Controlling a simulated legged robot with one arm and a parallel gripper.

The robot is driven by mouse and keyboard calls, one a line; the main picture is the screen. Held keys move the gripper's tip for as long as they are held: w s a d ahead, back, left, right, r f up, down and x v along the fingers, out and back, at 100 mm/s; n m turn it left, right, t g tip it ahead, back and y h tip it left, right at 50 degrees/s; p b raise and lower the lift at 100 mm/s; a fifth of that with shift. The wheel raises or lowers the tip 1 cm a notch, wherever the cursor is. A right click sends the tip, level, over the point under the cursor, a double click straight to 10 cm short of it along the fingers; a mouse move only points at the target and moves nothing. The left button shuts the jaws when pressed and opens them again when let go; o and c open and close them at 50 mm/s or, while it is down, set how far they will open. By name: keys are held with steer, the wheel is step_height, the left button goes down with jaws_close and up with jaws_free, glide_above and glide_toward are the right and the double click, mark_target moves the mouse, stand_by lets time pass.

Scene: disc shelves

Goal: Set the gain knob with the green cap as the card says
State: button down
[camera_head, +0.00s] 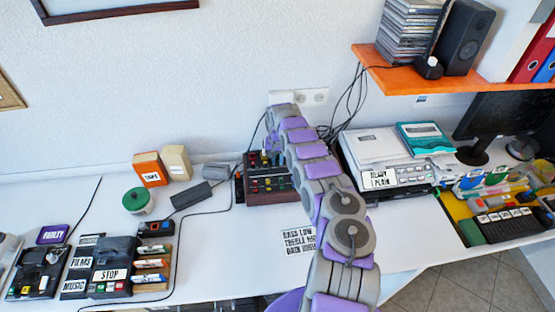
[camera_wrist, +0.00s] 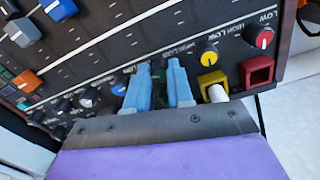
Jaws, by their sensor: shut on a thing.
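The mixer (camera_head: 270,198) is a dark panel with wooden sides, standing on the desk against the wall. In the wrist view its panel (camera_wrist: 150,50) shows a red-capped knob (camera_wrist: 263,38), a yellow-capped knob (camera_wrist: 209,55) and a blue-capped knob (camera_wrist: 120,85). My gripper (camera_wrist: 159,85) has its blue fingers either side of a knob between the yellow and blue ones. The card (camera_head: 299,241) lies on the desk, partly behind my arm. It reads bass low and treble high; its gain line is unclear.
A white printer (camera_head: 380,160) stands right of the mixer. A black box (camera_head: 191,195) and a green-lidded pot (camera_head: 138,201) lie left. A red block (camera_wrist: 257,73) and a yellow block (camera_wrist: 212,85) sit close to my fingers at the panel's edge.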

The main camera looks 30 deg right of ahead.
mark_target(278, 161)
steer(key=shift+r+p, duration=0.1)
steer(key=shift+p, duration=0.25)
steer(key=shift+n, duration=0.3)
steer(key=c, duration=1)
jaws_free()
step_height(278, 161, up, 17)
steer(key=p, duration=0.2)
